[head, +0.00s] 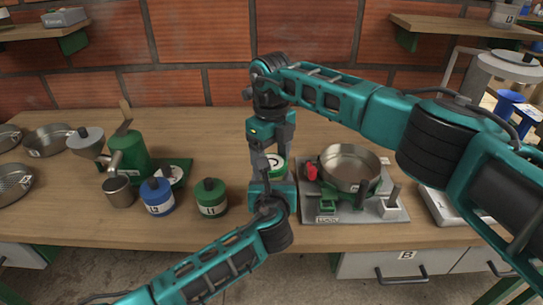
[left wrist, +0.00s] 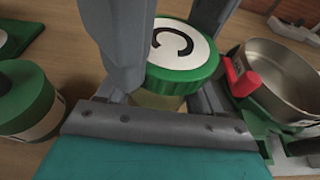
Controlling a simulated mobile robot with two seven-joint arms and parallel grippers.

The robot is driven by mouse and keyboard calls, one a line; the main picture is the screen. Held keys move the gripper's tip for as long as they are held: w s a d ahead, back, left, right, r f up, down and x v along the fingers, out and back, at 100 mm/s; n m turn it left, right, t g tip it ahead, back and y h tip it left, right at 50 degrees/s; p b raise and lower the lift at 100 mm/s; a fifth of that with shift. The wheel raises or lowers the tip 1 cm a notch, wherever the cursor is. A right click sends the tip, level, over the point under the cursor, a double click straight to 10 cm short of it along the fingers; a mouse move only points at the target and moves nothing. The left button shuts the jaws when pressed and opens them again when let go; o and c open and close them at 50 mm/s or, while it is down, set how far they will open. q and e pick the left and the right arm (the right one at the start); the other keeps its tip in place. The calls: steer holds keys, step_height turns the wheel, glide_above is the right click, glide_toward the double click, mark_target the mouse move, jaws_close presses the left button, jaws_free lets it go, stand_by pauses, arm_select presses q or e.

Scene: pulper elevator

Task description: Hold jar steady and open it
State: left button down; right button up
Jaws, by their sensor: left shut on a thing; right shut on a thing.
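The jar (left wrist: 158,101) has a pale body and a green screw lid (left wrist: 188,72) with a white disc marked with a dark letter. In the head view the lid (head: 276,165) shows between my two grippers. My left gripper (head: 271,183) comes in from the front and is shut around the jar body, low down. My right gripper (head: 273,152) points down from above and is shut on the lid, with grey fingers on its sides. Most of the jar body is hidden by my left gripper. The jar looks upright.
A steel pan (head: 350,167) with a red clip sits on a grey plate close at the right. A green jar (head: 209,197) and a blue jar (head: 157,197) stand at the left, beside a metal cup (head: 119,191) and a green grinder (head: 130,152). The back of the table is clear.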

mark_target(271, 162)
steer(key=o, duration=1.2)
steer(key=shift+c, duration=0.2)
step_height(271, 162, up, 4)
steer(key=shift+r, duration=0.2)
steer(key=shift+c, duration=0.3)
steer(key=shift+a+r+m, duration=0.1)
steer(key=shift+r+m, duration=0.8)
steer(key=shift+m, duration=0.2)
steer(key=shift+r+m, duration=0.7)
steer(key=shift+m, duration=0.5)
steer(key=shift+f, duration=3.85)
steer(key=shift+c, duration=0.5)
